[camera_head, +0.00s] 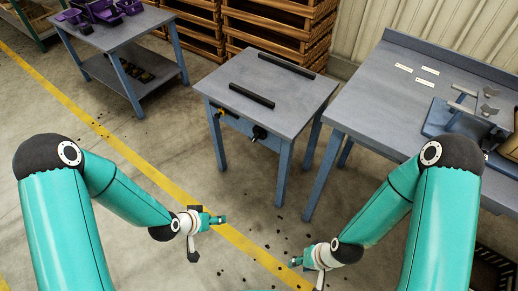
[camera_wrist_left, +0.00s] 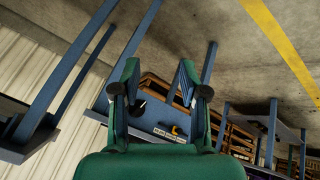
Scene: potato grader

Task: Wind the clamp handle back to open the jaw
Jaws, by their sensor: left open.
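A small grey-topped table (camera_head: 243,78) with blue legs stands in the middle of the head view, with two black bars (camera_head: 252,95) on top. A black knob (camera_head: 260,132) and a yellow part (camera_head: 220,111) are on its front. The left wrist view shows the black knob (camera_wrist_left: 140,108) and the yellow part (camera_wrist_left: 175,129) beyond my fingers. I cannot tell which part is the clamp handle. My left gripper (camera_head: 218,219) is open and empty, well short of the table; it also shows in the left wrist view (camera_wrist_left: 160,92). My right gripper (camera_head: 296,261) is low at right, jaws too small to judge.
A workbench (camera_head: 375,92) at right carries a blue fixture (camera_head: 455,122) with grey metal handles and several labels. A table with purple parts (camera_head: 105,10) is at upper left. Wooden crates (camera_head: 280,30) stand behind. Open floor with a yellow line (camera_head: 150,175) lies before me.

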